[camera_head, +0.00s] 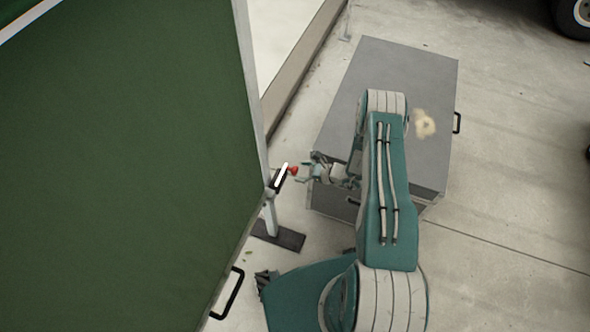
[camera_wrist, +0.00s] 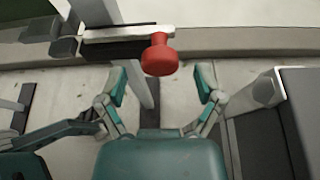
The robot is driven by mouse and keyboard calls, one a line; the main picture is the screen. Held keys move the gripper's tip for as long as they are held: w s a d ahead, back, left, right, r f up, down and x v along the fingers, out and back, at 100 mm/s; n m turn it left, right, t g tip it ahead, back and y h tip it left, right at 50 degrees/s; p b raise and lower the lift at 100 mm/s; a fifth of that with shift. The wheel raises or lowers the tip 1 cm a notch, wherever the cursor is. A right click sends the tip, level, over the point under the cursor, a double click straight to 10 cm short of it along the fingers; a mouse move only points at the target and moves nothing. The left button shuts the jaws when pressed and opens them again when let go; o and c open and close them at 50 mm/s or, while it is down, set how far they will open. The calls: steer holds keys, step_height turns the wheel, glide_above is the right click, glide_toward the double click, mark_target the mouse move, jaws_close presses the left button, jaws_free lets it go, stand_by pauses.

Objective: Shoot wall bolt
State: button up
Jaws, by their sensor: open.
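The wall bolt has a red knob (camera_wrist: 159,56) and a pale metal bar (camera_wrist: 128,31). It is mounted at the edge of a green panel (camera_head: 110,160), where the red knob also shows in the head view (camera_head: 293,170). My gripper (camera_wrist: 162,85) is open and empty. Its two teal fingers stand apart on either side of the knob in the wrist view, with the knob above and between their tips. In the head view my gripper (camera_head: 307,171) is just right of the knob. Contact with the knob cannot be made out.
A grey metal box (camera_head: 405,65) with black handles stands right of the panel, behind and under my arm. A black handle (camera_head: 229,294) sits on the panel's lower edge. A post with a dark foot (camera_head: 279,235) stands below the bolt.

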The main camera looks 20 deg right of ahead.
steer(key=shift+x, duration=1.3)
jaws_close()
steer(key=shift+s+a, duration=0.8)
steer(key=shift+s, duration=0.3)
steer(key=shift+s+a, duration=0.85)
steer(key=shift+s, duration=0.25)
jaws_free()
steer(key=v, duration=1.2)
